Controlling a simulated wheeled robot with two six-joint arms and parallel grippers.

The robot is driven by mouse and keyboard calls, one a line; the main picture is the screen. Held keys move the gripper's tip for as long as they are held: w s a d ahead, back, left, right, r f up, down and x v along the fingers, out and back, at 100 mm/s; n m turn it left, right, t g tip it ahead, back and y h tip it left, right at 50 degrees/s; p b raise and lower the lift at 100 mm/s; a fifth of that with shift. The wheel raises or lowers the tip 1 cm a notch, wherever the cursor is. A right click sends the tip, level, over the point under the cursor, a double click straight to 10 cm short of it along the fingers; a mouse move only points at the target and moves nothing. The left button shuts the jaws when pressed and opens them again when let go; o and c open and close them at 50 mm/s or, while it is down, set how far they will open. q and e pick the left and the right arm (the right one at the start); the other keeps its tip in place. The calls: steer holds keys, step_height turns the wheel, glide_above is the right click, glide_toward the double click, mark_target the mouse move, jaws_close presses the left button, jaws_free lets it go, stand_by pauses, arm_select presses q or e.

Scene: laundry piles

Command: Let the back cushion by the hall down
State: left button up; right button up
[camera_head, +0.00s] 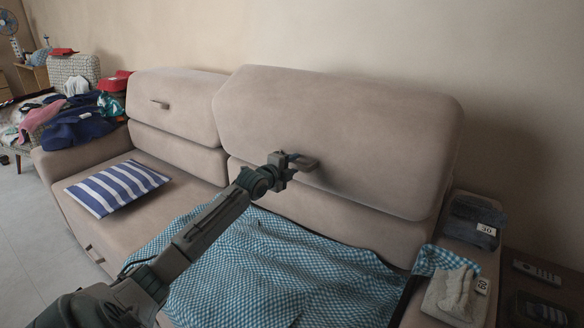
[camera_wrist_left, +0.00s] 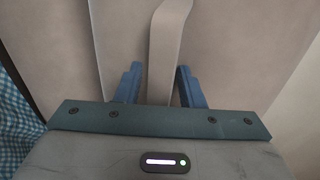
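The beige sofa has two back cushions. The right back cushion (camera_head: 340,125) looks tipped forward, with a strap-like pull (camera_head: 307,164) low on its front. The left back cushion (camera_head: 178,90) has a similar pull (camera_head: 160,104). No frame tells which cushion is by the hall. My left gripper (camera_head: 291,161) is at the right cushion's pull. In the left wrist view, its blue fingers stand apart on either side of the pull (camera_wrist_left: 166,50), with small gaps showing. My right gripper is out of view.
A blue checked cloth (camera_head: 275,275) covers the right seat, and a striped pillow (camera_head: 115,187) lies on the left seat. Folded cloths (camera_head: 473,220) lie on the right armrest, with remotes (camera_head: 538,271) beyond. Laundry (camera_head: 75,122) is piled at the far left.

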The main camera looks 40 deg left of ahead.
arm_select(q)
jaws_close()
